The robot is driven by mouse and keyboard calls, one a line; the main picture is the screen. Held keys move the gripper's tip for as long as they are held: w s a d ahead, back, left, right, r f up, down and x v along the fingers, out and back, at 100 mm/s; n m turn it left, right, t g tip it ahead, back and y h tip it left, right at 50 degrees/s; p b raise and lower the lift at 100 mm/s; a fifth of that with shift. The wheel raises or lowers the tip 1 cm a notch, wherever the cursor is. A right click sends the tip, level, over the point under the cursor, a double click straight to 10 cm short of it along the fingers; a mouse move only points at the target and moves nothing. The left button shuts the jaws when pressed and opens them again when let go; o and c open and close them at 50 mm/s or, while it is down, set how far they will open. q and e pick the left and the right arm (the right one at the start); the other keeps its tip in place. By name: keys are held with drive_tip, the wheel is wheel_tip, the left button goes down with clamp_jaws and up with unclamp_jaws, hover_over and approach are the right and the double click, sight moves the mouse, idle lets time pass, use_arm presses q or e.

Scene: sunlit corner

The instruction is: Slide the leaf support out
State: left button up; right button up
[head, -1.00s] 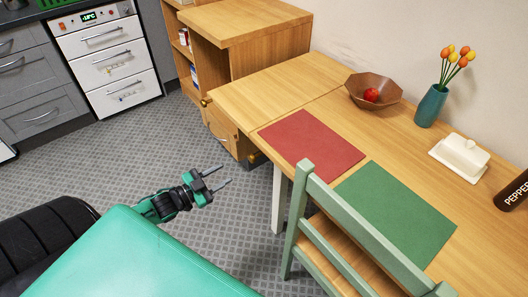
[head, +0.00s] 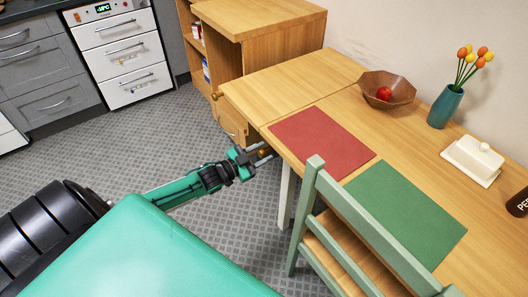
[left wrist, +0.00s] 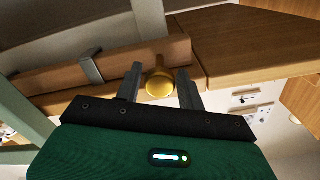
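The wooden table (head: 345,110) has a seam across its top, with a leaf section (head: 285,82) at the left end. A brass knob (left wrist: 159,83) sits on a wooden bar end under the table edge in the left wrist view. It also shows small in the head view (head: 262,153). My left gripper (head: 266,156) is at the table's near edge, open, with a finger on each side of the knob. In the left wrist view the fingers (left wrist: 159,88) stand apart from the knob. Most of the leaf support is hidden under the top. My right gripper is not in view.
A green chair (head: 335,220) stands close to the right of my left gripper. A wooden cabinet (head: 270,55) stands behind. A bowl (head: 388,92) and placemats lie on the table. The floor at left is clear.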

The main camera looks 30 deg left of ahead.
use_arm(q)
drive_tip(key=shift+w+d, duration=0.3)
drive_tip(key=shift+w, duration=0.25)
drive_tip(key=shift+c, duration=0.2)
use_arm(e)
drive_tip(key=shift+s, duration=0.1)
